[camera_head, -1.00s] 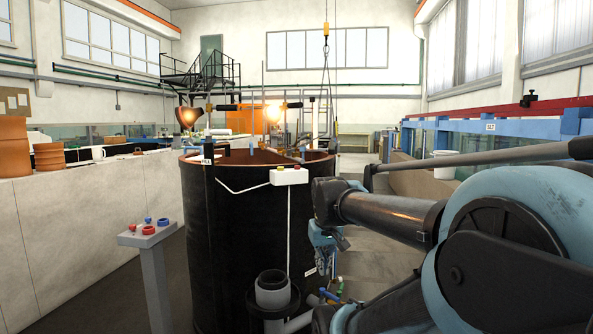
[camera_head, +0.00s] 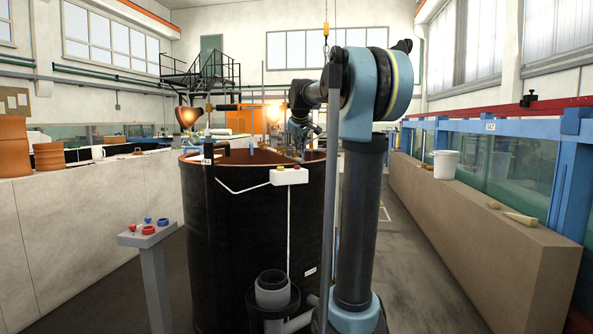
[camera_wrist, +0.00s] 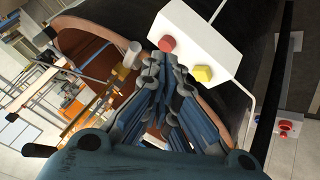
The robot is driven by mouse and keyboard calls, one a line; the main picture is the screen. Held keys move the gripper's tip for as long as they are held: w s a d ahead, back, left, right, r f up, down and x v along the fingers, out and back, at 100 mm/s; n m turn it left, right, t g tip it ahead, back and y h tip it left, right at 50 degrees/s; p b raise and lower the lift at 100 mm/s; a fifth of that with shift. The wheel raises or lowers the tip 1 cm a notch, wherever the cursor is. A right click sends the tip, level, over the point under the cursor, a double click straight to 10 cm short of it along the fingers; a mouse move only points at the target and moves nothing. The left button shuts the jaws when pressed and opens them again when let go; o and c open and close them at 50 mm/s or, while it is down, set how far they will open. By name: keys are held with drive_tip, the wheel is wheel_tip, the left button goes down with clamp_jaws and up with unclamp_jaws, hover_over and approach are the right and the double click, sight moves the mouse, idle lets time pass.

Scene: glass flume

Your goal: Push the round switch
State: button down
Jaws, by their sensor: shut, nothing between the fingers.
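A white switch box (camera_head: 289,176) is fixed at the near rim of the black round tank (camera_head: 255,240), with two small buttons on top. In the wrist view the box (camera_wrist: 207,32) carries a red button (camera_wrist: 167,44), which looks rounded, and a yellow button (camera_wrist: 203,73), which looks more angular. My gripper (camera_wrist: 165,70) is shut and empty. In the wrist view its fingertips appear just below the red button and left of the yellow one; I cannot tell the distance. In the head view my gripper (camera_head: 303,134) is small, above the tank's far side, beyond the box.
A grey pedestal (camera_head: 155,275) with a red ring-shaped control (camera_head: 149,230) and a blue one (camera_head: 163,222) stands left of the tank. A grey pipe (camera_head: 272,290) stands in front. A low wall with a white bucket (camera_head: 446,163) runs along the right. A lamp (camera_head: 273,113) glows behind.

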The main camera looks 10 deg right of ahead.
drive_tip(key=w+r+n+t, duration=0.1)
drive_tip(key=w+r, duration=0.2)
drive_tip(key=w, duration=0.4)
drive_tip(key=shift+w+a+r, duration=0.3)
drive_tip(key=shift+w+r, duration=0.05)
drive_tip(key=shift+r, duration=0.05)
drive_tip(key=shift+f, duration=0.15)
drive_tip(key=shift+f, duration=4.25)
drive_tip(key=shift+f, duration=0.85)
drive_tip(key=shift+r, duration=0.9)
drive_tip(key=shift+r, duration=2.5)
